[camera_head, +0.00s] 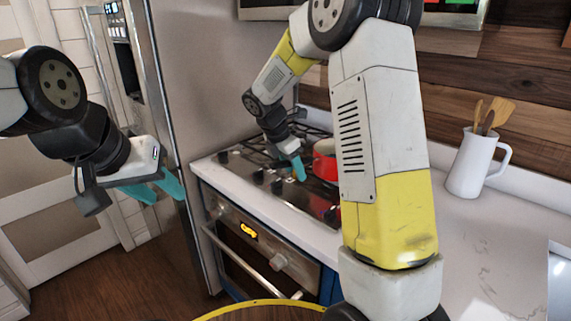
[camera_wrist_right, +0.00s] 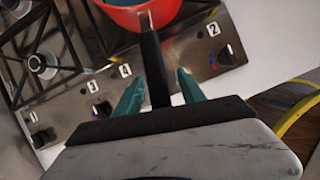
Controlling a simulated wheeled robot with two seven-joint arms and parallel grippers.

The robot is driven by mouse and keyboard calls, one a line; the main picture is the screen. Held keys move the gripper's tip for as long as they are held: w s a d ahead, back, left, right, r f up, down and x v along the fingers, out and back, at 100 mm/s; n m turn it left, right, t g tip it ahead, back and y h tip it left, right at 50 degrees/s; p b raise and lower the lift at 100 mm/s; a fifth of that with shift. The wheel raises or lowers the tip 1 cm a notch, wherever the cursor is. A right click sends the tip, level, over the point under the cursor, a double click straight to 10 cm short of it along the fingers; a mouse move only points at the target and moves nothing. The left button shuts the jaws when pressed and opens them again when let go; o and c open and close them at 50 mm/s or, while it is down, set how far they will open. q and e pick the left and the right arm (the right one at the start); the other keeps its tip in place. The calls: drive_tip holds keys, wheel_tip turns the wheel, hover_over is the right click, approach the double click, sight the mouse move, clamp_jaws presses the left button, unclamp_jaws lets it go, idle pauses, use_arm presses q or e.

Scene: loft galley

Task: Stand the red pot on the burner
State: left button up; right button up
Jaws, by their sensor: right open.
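The red pot (camera_head: 325,165) is on the stove top in the head view, partly hidden behind my right arm. In the right wrist view the pot (camera_wrist_right: 122,18) is at the top edge, cut off, with its dark handle (camera_wrist_right: 154,65) pointing toward my gripper. My right gripper (camera_wrist_right: 159,92) is open, its teal fingers on either side of the handle with gaps showing. In the head view my right gripper (camera_head: 299,168) is just left of the pot. A burner (camera_wrist_right: 42,63) shows bare at the left. My left gripper (camera_head: 158,189) is open and empty, away from the stove.
Black grates (camera_wrist_right: 68,38) cover the stove top, with numbered knobs (camera_wrist_right: 102,110) along its front. An oven (camera_head: 255,250) is below. A white jug (camera_head: 472,165) with wooden utensils stands on the right counter. The counter in front of it is clear.

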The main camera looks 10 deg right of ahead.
sight(286, 162)
drive_tip(key=v, duration=0.7)
drive_tip(key=shift+r, duration=0.3)
drive_tip(key=s+d+r+m+t+y, duration=0.1)
drive_tip(key=s+r+m+t+y, duration=0.1)
drive_tip(key=s+m, duration=0.9)
drive_tip(key=s+d+r+m+t+y, duration=0.1)
drive_tip(key=s+r+m+y, duration=0.3)
drive_tip(key=s+m, duration=0.7)
drive_tip(key=s+t, duration=0.1)
drive_tip(key=s, duration=0.2)
drive_tip(key=shift+s+d+r+m, duration=0.3)
drive_tip(key=shift+d+r, duration=0.1)
